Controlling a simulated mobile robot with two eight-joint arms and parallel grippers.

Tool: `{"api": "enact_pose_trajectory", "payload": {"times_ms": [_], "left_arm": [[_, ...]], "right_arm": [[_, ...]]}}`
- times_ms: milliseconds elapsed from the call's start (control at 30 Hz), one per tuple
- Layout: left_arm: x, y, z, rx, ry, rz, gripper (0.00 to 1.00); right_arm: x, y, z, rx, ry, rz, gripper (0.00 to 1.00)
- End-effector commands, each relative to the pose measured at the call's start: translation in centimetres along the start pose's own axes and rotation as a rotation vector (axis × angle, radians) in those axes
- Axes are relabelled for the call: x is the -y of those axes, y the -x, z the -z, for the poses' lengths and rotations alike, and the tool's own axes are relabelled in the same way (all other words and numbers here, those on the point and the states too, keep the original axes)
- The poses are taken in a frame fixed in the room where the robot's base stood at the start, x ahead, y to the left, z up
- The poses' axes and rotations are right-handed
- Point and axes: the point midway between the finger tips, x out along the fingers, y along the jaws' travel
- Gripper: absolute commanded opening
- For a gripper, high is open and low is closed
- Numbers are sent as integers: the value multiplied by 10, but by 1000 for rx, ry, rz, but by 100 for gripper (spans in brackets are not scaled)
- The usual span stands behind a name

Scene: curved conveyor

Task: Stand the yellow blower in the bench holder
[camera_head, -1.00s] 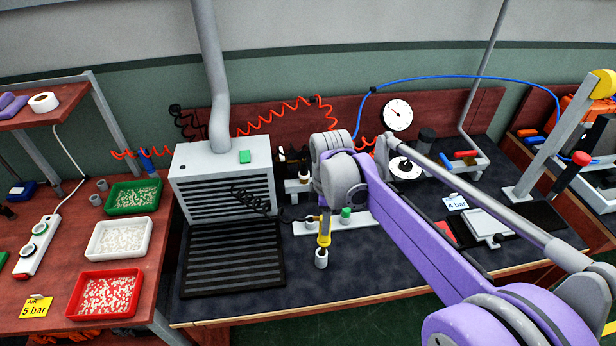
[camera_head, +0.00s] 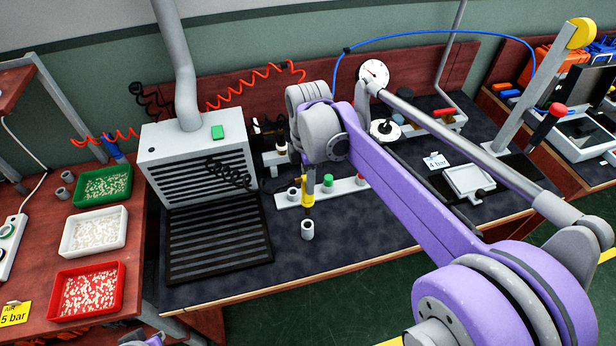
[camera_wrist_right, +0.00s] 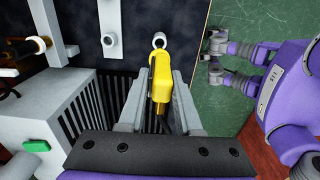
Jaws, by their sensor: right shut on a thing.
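The yellow blower (camera_head: 307,197) hangs roughly upright from my right gripper (camera_head: 309,178), partly hidden by it in the head view. In the right wrist view the blower (camera_wrist_right: 160,72) sits between the two fingers of my right gripper (camera_wrist_right: 158,100), which is shut on it. The bench holder, a small white cup (camera_head: 307,231), stands on the dark bench just below the blower's lower end. It also shows as a pale ring (camera_wrist_right: 159,38) just past the blower in the wrist view. I cannot tell whether they touch.
A white strip (camera_head: 347,190) with green and red caps lies just behind the holder. A grey vented unit (camera_head: 200,148) with a black slatted grille (camera_head: 215,245) stands to the left. A white gauge (camera_head: 373,72) is behind. The bench front (camera_head: 345,245) is clear.

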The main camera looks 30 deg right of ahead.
Motion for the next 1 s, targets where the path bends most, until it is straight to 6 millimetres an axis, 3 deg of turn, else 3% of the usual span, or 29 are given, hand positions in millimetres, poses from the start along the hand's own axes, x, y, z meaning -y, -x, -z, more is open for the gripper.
{"api": "enact_pose_trajectory", "payload": {"times_ms": [433, 1000], "left_arm": [[0, -23, -22, 17, 0, 0, 0], [0, -24, -23, 18, 0, 0, 0]], "right_arm": [[0, -42, 0, 0, 0, 0, 0], [0, -45, 0, 0, 0, -1, 0]]}}
